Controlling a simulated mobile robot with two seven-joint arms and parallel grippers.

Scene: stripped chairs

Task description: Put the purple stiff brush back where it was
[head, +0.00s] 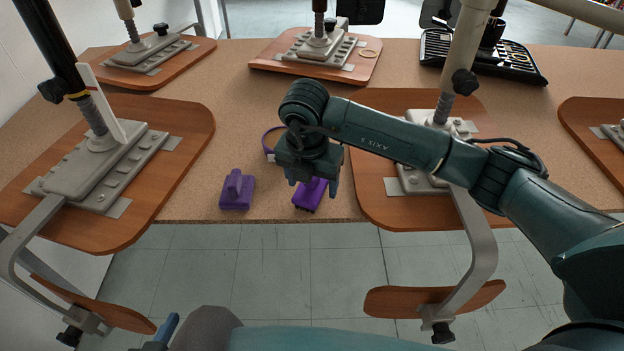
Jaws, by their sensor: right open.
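Two purple things are near the table's front edge in the head view. One purple block with a raised handle (237,192) stands on the table left of my right gripper. The other purple block (309,196), with a dark, bristle-like underside, is directly below my right gripper (312,184) and partly hidden by it. I cannot tell for sure which is the stiff brush. My right gripper points down, its fingers apart around the upper part of the second block. Whether they touch it is hidden. Only a bit of what may be my left gripper shows at the bottom left edge.
A purple loop (268,143) lies partly behind my right gripper. Upturned wooden chairs rest seat-down on the table (225,110), one at left (190,125) and one at right (365,180). A black tool case (500,65) is at the back right.

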